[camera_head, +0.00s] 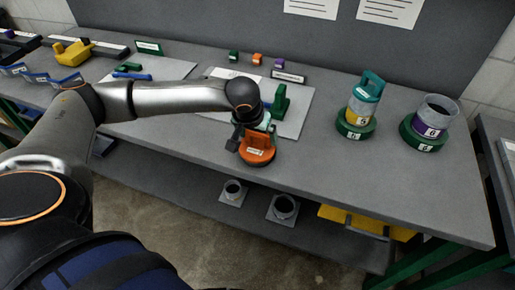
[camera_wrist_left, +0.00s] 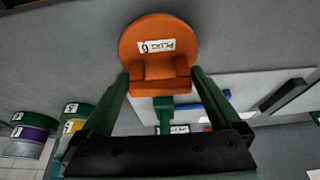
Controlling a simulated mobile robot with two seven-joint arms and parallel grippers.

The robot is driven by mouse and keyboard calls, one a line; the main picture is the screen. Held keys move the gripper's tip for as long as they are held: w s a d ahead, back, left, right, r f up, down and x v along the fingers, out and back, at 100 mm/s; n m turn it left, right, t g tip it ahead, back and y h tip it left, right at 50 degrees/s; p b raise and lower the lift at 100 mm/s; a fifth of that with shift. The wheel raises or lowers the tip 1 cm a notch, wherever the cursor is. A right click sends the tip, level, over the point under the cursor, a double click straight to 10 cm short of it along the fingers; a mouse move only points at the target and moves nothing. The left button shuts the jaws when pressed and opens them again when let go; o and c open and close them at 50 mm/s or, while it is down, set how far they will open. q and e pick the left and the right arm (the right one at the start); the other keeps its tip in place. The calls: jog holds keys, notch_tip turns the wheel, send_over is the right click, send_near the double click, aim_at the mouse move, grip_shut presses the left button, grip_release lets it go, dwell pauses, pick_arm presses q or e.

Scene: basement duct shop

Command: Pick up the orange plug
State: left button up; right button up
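The orange plug (camera_head: 258,154) is a round disc with a raised handle and a white label, near the front edge of the bench. In the left wrist view the plug (camera_wrist_left: 158,35) is straight ahead, its label reading "PLUG 6" upside down. My left gripper (camera_head: 252,134) is over it in the head view. In the wrist view the gripper's two green fingers (camera_wrist_left: 160,78) stand on either side of the handle, very close to it. I cannot tell whether they press on it, or whether the plug rests on the bench. My right gripper is not in view.
A green upright piece (camera_head: 281,101) stands on a pale sheet just behind. To the right are a teal-handled stack (camera_head: 363,100) and a grey cylinder on a green base (camera_head: 432,119). Small coloured blocks (camera_head: 257,59) line the back. A lower shelf holds grey collars (camera_head: 284,207).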

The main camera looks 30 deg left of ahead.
pick_arm(q)
jog(key=shift+r, duration=0.1)
grip_shut()
dwell(0.5)
